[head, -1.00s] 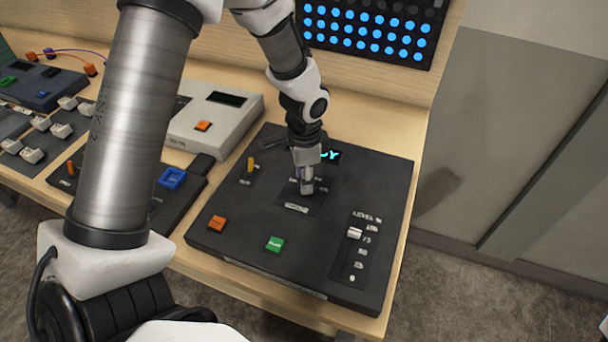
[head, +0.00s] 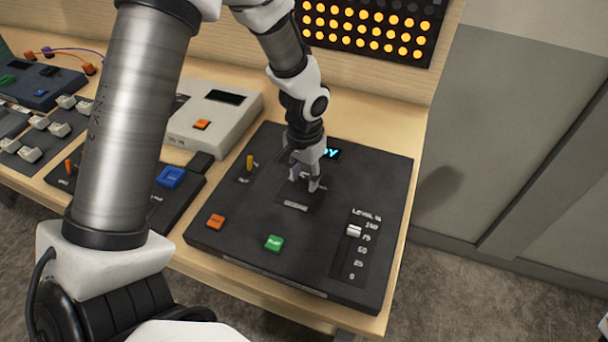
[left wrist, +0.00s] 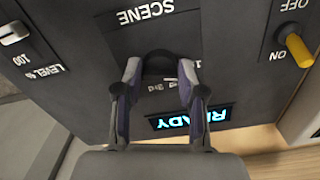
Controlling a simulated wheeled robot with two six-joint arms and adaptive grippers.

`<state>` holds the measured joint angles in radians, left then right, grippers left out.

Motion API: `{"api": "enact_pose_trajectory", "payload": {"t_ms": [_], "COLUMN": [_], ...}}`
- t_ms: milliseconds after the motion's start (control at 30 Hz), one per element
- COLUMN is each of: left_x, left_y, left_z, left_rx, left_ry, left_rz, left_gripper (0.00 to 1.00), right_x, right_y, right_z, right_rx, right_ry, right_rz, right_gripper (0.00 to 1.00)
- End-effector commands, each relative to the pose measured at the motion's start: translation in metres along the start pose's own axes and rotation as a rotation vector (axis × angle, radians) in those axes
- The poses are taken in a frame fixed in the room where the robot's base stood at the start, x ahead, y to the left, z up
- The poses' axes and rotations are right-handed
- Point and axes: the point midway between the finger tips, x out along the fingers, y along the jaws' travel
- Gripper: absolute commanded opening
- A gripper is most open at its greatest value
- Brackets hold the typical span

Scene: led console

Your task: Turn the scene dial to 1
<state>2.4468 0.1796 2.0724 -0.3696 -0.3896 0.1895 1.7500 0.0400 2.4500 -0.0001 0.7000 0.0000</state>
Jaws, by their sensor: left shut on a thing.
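The scene dial (left wrist: 159,62) is a dark round knob under the SCENE label on the black console (head: 330,190). Small position marks lie around it in the left wrist view, partly hidden by the fingers. My left gripper (head: 305,184) points down over the dial, and in the left wrist view its two fingers (left wrist: 159,76) sit on either side of the knob, shut on it. Which mark the dial points to cannot be told. The console's small display (head: 331,153) shows cyan letters, partly hidden in the head view; it reads READY in the left wrist view (left wrist: 195,118).
The console also bears a yellow toggle (head: 250,163), an orange button (head: 216,221), a green button (head: 274,242) and a white level slider (head: 353,230). An LED panel (head: 370,28) glows orange behind. A grey box (head: 222,115) stands at the left.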

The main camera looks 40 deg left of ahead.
Motion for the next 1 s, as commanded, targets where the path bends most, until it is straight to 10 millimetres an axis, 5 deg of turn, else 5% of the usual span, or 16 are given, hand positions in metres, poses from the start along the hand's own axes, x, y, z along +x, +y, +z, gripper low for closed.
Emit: {"api": "enact_pose_trajectory", "payload": {"t_ms": [533, 567, 600, 1000], "left_x": [0.0022, 0.0022, 0.002, -0.0067], "left_y": [0.0005, 0.0005, 0.0004, 0.0001], "left_z": [0.0023, 0.0022, 0.002, -0.0001], "left_rx": [-0.03, -0.03, -0.03, -0.029], "left_ry": [-0.007, -0.007, -0.006, 0.0], "left_rz": [0.001, 0.001, 0.001, 0.0], "left_gripper": [0.05, 0.5, 0.64, 0.65], "right_x": [0.001, 0.001, 0.001, 0.0004], "right_y": [0.0, 0.0, 0.0, 0.0], "right_z": [0.0, 0.0, 0.0, 0.0], "right_rx": [0.0, 0.0, 0.0, 0.0], "right_ry": [0.0, 0.0, 0.0, 0.0], "right_rz": [0.0, 0.0, 0.0, 0.0], "right_gripper": [0.0, 0.0, 0.0, 0.0]}}
